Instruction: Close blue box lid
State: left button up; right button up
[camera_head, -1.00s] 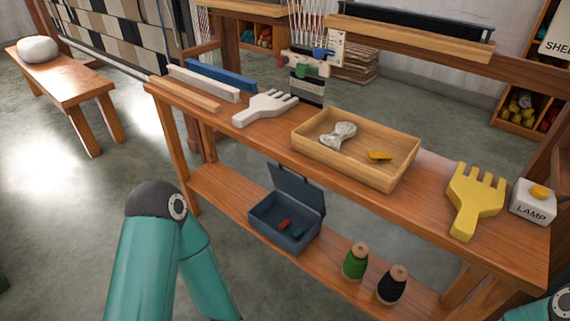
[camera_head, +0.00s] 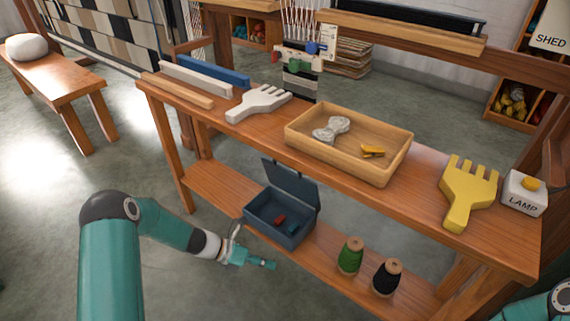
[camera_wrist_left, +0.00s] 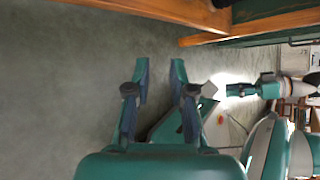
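The blue box (camera_head: 282,230) sits on the lower shelf of the bench with a small red piece and a small teal piece inside. Its lid (camera_head: 291,184) stands open, raised along the back edge. My left gripper (camera_head: 262,263) is in front of the box, low and just off the shelf's front edge, apart from box and lid. The left wrist view shows its two fingers (camera_wrist_left: 161,78) spread with nothing between them. A small teal and white hand-like part (camera_wrist_left: 250,89) at the right of that view seems to be my right gripper; its fingers are too small to read.
Green (camera_head: 350,256) and black (camera_head: 387,278) spools stand on the lower shelf right of the box. The bench top (camera_head: 420,205) overhangs, carrying a wooden tray (camera_head: 352,165), a white comb (camera_head: 258,103), a yellow comb (camera_head: 467,193) and a lamp block (camera_head: 525,193). Floor in front is clear.

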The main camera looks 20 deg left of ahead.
pick_arm(q)
jog(key=w+a+r+n+t+h, duration=0.2)
jog(key=w+a+r+n+t, duration=0.95)
jog(key=r, duration=0.55)
jog(key=g+b, duration=0.2)
jog(key=b, duration=0.4)
send_over(290, 180)
jog(key=s+a, duration=0.1)
jog(key=a, duration=0.1)
jog(key=shift+d+n, duration=0.1)
jog(key=shift+n, duration=0.15)
grip_shut()
